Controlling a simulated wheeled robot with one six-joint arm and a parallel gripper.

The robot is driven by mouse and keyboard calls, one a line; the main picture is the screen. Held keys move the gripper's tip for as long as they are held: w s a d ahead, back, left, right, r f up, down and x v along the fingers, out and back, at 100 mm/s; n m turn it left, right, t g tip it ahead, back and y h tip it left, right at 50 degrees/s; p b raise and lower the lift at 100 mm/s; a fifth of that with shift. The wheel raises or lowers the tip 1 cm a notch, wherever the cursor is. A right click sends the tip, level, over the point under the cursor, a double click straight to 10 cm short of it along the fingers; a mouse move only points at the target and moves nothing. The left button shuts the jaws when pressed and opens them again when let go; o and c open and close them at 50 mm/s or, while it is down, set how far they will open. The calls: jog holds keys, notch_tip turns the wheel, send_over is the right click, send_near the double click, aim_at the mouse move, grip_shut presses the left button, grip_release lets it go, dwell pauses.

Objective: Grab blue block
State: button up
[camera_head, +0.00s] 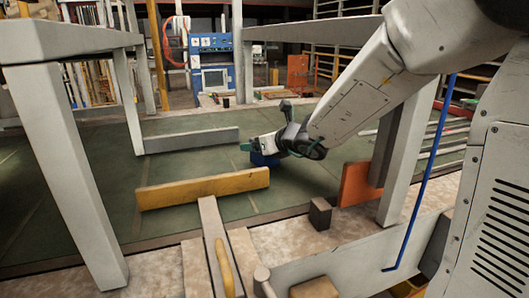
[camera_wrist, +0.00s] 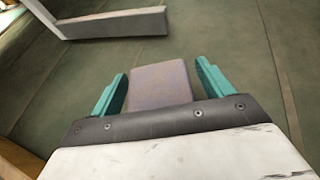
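The fingers are apart, one on each side of the block, with a visible gap on each side. The block's near end is hidden by the gripper's dark edge.
A yellow beam (camera_head: 203,188) and a grey beam (camera_head: 192,139) lie on the green floor (camera_head: 150,220). Grey frame posts (camera_head: 72,170) stand left and right. An orange panel (camera_head: 358,184) and a small dark block (camera_head: 320,213) stand nearer, right of the gripper.

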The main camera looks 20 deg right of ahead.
jog(key=c, duration=1)
jog(key=shift+c, duration=0.6)
jog(key=shift+r, duration=0.1)
